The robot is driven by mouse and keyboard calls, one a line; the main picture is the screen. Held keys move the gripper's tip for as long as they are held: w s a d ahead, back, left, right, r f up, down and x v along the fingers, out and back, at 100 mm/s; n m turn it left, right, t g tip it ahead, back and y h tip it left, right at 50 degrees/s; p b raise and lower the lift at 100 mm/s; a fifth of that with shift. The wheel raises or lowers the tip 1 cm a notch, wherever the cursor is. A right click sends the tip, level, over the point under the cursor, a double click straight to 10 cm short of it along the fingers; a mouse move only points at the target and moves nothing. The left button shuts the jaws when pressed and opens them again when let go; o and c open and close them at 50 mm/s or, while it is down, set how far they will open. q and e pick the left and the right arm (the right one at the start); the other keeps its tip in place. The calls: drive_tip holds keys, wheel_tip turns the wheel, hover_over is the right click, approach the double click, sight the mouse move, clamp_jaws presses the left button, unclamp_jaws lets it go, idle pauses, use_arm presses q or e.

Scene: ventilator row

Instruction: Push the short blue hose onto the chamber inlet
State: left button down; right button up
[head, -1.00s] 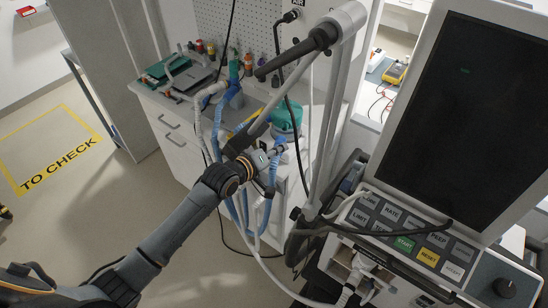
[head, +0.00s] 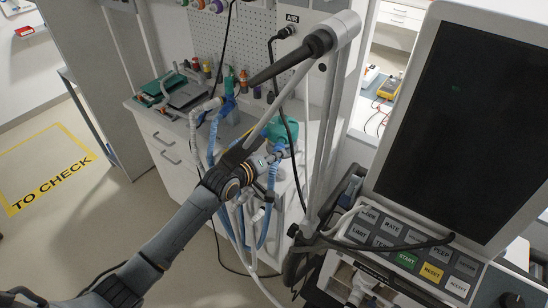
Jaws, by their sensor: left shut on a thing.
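My left gripper (head: 262,164) reaches in from the lower left and is shut on the short blue hose (head: 272,178), close to the hose's upper end. The rest of the hose hangs below the gripper among other tubes. The teal-topped humidifier chamber (head: 278,130) stands on the cabinet just beyond the gripper. A blue fitting (head: 281,150) shows between the gripper and the chamber. The chamber inlet is too small and too covered to make out, so I cannot tell whether the hose end touches it. My right gripper is not in view.
A grey support arm (head: 300,72) with a dark joint crosses above the gripper. The ventilator screen (head: 455,120) and its key panel (head: 405,250) fill the right. A white-and-blue breathing hose (head: 204,112) lies left of the chamber. The floor at left is clear.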

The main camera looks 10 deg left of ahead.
sight(281, 134)
use_arm(q)
drive_tip(key=shift+w, duration=0.1)
idle(0.7)
drive_tip(key=shift+w+b, duration=0.35)
drive_tip(key=shift+w, duration=0.85)
idle(0.6)
idle(0.6)
